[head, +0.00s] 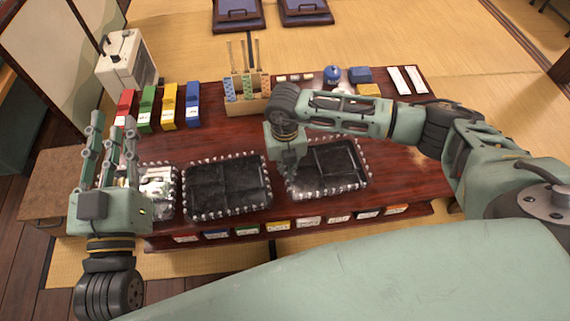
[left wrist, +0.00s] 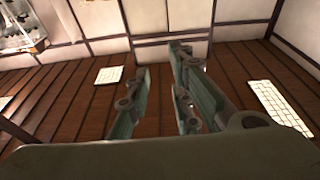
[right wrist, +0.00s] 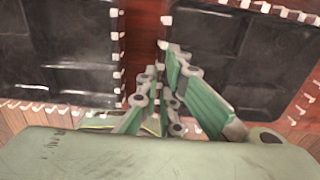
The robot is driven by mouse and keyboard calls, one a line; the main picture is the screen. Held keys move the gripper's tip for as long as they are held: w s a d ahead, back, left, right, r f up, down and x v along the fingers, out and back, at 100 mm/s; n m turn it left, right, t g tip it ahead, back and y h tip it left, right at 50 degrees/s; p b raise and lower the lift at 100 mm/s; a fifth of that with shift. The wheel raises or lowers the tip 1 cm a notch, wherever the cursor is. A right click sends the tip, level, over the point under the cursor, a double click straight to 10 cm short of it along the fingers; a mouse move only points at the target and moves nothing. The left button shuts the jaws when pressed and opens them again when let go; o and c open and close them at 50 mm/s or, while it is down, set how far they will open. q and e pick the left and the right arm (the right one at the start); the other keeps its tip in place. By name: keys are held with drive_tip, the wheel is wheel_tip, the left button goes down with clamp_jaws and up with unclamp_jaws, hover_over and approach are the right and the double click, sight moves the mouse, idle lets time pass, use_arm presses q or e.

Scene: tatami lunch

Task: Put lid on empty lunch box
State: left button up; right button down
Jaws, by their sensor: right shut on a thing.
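Two black lunch boxes with pale studded rims sit side by side on the dark red table, the middle one (head: 228,186) and the right one (head: 338,165). Both look empty inside. A third box (head: 158,186), partly hidden by my left gripper, holds pale food. My right gripper (head: 289,174) points down at the left edge of the right box, shut on its rim or on a thin piece there; I cannot tell which. In the right wrist view its fingers (right wrist: 160,72) lie between the two black boxes. My left gripper (head: 112,135) is raised, open and empty. I cannot make out a separate lid.
Red (head: 124,107), green (head: 147,107), yellow (head: 169,106) and blue (head: 193,104) containers stand at the back left. A wooden holder (head: 247,92) with sticks stands behind the middle box. Small labelled blocks (head: 277,224) line the front edge. The table's right side is mostly clear.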

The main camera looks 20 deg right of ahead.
use_arm(q)
drive_tip(key=shift+r, duration=0.15)
use_arm(e)
drive_tip(key=shift+f, duration=0.2)
idle(0.4)
use_arm(q)
drive_tip(key=shift+s+r+t, duration=0.15)
drive_tip(key=shift+r+t, duration=0.15)
drive_tip(key=shift+r, duration=0.15)
use_arm(e)
drive_tip(key=shift+f, duration=0.1)
use_arm(q)
drive_tip(key=shift+r, duration=0.1)
use_arm(e)
drive_tip(key=shift+f, duration=0.2)
idle(0.3)
drive_tip(key=c, duration=1.9)
unclamp_jaws()
drive_tip(key=shift+o, duration=0.2)
drive_tip(key=o, duration=0.6)
drive_tip(key=shift+c, duration=0.2)
